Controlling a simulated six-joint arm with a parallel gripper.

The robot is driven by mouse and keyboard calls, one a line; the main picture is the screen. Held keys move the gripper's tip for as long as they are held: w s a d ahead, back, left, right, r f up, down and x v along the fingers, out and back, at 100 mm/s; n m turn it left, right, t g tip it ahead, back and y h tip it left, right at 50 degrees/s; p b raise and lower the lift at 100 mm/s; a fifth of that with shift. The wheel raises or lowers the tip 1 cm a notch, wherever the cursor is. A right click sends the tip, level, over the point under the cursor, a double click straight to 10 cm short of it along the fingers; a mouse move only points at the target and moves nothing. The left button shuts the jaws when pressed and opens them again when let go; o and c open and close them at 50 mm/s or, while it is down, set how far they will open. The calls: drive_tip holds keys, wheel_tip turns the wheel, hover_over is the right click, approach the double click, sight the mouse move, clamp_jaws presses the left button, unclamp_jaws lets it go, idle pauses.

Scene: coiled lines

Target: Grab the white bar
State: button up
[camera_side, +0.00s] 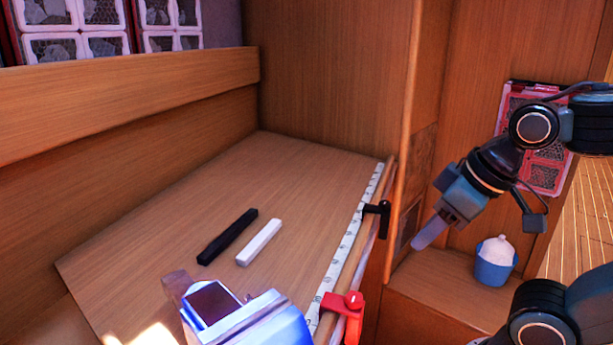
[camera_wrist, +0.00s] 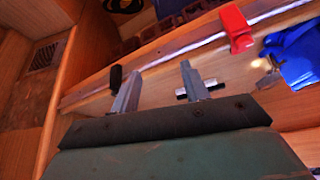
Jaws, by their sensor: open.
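The white bar (camera_side: 259,243) lies flat on the wooden bench top in the side view, just right of a parallel black bar (camera_side: 227,237), with a small gap between them. My gripper (camera_side: 428,235) is off to the right, beyond the bench edge and well apart from the bar. In the wrist view my gripper (camera_wrist: 158,79) shows two spread grey fingers with nothing held between them. A small pale and dark shape shows behind the right finger there; I cannot tell whether it is the bars.
A white ruler strip (camera_side: 349,240) runs along the bench's right edge. A black handle (camera_side: 378,209) and a red clamp (camera_side: 345,305) stick out there. A blue metal-jawed tool (camera_side: 258,320) stands at the front. A blue-and-white cup (camera_side: 495,262) sits on a lower ledge.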

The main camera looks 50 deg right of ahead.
drive_tip(key=shift+r, duration=0.1)
wheel_tip(320, 180, up, 5)
drive_tip(key=m+g, duration=0.6)
drive_tip(key=m, duration=0.9)
hover_over(260, 237)
drive_tip(key=shift+f, duration=0.2)
drive_tip(key=shift+f, duration=4.25)
drive_tip(key=shift+f, duration=0.1)
